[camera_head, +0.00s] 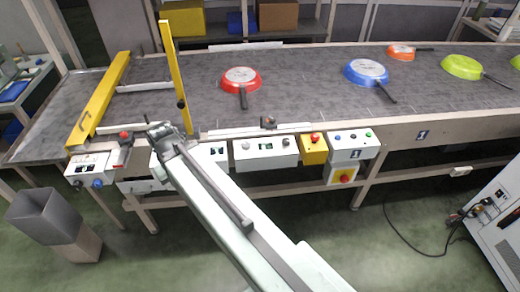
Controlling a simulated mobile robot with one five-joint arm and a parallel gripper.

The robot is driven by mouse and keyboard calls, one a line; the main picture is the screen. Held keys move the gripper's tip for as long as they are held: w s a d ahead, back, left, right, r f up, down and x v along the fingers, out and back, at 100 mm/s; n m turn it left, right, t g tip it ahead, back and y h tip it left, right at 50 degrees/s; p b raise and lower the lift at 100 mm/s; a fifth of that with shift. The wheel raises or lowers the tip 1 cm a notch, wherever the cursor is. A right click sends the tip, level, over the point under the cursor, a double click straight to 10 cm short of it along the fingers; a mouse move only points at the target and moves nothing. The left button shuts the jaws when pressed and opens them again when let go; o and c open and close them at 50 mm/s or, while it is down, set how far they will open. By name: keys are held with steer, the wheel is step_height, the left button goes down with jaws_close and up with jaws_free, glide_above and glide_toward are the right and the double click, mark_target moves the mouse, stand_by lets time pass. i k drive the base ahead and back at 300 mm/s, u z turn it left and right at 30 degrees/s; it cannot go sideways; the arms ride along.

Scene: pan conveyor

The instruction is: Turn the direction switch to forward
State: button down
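My arm reaches from the bottom of the picture up and left to the conveyor's front edge. My gripper (156,128) is at its far end, in front of the control boxes; its fingers are too small to tell open from shut. A white control box with knobs (265,152) is to the right of the gripper. Another white box (218,153) is partly hidden behind my arm. A white box with blue knobs (88,170) is to the left. I cannot tell which knob is the direction switch, or its setting.
The grey conveyor (310,85) carries a red pan (240,80), a blue pan (366,72), an orange pan (401,52) and green pans. A yellow post (174,75) rises near the gripper. A yellow box with a red button (313,150) and a white button box (352,145) stand right.

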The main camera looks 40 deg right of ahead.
mark_target(245, 145)
steer(key=u, duration=1.65)
steer(key=k, duration=1)
steer(key=z, duration=0.4)
steer(key=i, duration=0.5)
steer(key=u, duration=0.05)
